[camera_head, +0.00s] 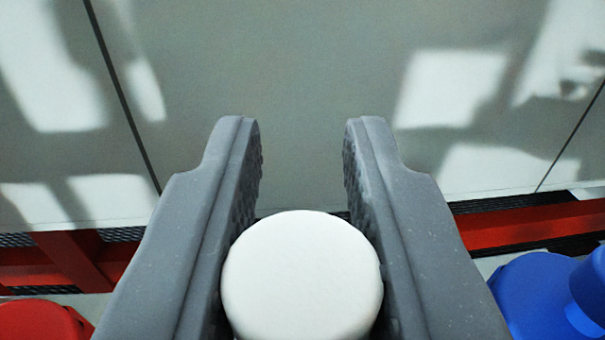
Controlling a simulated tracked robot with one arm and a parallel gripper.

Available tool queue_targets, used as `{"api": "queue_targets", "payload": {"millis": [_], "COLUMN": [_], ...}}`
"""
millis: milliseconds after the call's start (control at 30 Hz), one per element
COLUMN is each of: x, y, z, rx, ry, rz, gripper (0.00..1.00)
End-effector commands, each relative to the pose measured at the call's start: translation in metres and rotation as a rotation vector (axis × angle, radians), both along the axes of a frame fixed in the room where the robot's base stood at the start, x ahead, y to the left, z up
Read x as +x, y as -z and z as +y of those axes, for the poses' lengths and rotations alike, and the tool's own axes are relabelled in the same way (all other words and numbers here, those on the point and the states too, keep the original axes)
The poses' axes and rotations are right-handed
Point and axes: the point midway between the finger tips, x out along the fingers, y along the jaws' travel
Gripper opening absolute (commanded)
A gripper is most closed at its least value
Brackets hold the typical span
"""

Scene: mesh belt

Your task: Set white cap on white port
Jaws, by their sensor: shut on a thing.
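A white round cap (302,275) shows at the bottom middle of the head camera view, its smooth flat face towards the camera. My gripper (303,150) has its two grey fingers on either side of the cap and is shut on it. The fingertips reach past the cap and stand apart beyond it. No white port can be made out in this view; the cap and fingers cover the lower middle.
A red rounded object (38,320) is at the bottom left and a blue one (545,290) at the bottom right. A red rail (530,224) with dark mesh runs across behind them. Pale grey panels (300,60) with light patches fill the upper part.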

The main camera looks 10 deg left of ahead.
Motion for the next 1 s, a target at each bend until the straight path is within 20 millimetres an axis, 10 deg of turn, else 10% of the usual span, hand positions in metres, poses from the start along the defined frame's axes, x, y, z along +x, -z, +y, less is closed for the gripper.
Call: {"api": "queue_targets", "payload": {"millis": [1000], "x": [0.0], "y": [-0.023], "z": [0.0], "rx": [0.0], "ry": [0.0], "rz": [0.002], "gripper": [0.0]}}
